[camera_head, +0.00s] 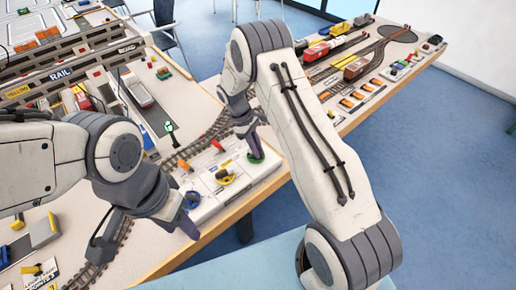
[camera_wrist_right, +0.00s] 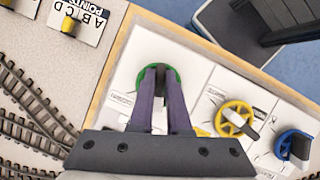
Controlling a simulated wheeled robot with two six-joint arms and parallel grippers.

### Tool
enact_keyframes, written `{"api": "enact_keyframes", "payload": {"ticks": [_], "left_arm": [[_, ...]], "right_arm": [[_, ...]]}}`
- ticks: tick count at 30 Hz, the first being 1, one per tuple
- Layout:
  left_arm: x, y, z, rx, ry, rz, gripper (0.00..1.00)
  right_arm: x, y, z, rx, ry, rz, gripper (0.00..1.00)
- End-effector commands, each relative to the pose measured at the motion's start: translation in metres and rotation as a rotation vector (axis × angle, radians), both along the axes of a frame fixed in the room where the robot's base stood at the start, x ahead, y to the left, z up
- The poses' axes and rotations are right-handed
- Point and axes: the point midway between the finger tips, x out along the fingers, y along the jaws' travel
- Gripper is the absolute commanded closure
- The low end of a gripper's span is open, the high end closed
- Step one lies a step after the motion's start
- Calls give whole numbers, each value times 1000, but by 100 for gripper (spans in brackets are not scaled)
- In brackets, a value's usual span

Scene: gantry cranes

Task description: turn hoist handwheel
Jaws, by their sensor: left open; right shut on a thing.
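A white control panel (camera_head: 207,174) on the table bears a green handwheel (camera_head: 255,157), a yellow handwheel (camera_head: 224,178) and a blue handwheel (camera_head: 192,199). I cannot read which one is labelled hoist. My right gripper (camera_head: 253,150) is shut on the green handwheel, also seen in the right wrist view (camera_wrist_right: 171,78); its fingers hide part of the rim and hub. In that view the yellow wheel (camera_wrist_right: 233,118) and blue wheel (camera_wrist_right: 293,146) are free of the right gripper. My left gripper (camera_head: 188,212) is open by the blue handwheel; whether it touches it is unclear.
A RAIL gantry beam (camera_head: 60,75) stands at the left, and model trains (camera_head: 340,45) at the far right. The table's front edge (camera_head: 225,218) is close to the panel.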

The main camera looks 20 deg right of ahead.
Motion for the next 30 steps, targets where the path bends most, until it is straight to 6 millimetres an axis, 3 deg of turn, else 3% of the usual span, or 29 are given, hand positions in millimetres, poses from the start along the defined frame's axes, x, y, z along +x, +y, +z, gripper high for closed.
{"api": "enact_keyframes", "payload": {"ticks": [13,30], "left_arm": [[0,0,-1,0,0,0,50],[0,0,-1,0,0,0,50]], "right_arm": [[2,1,2,1,-9,-271,100],[2,1,2,1,-10,-327,100]]}}
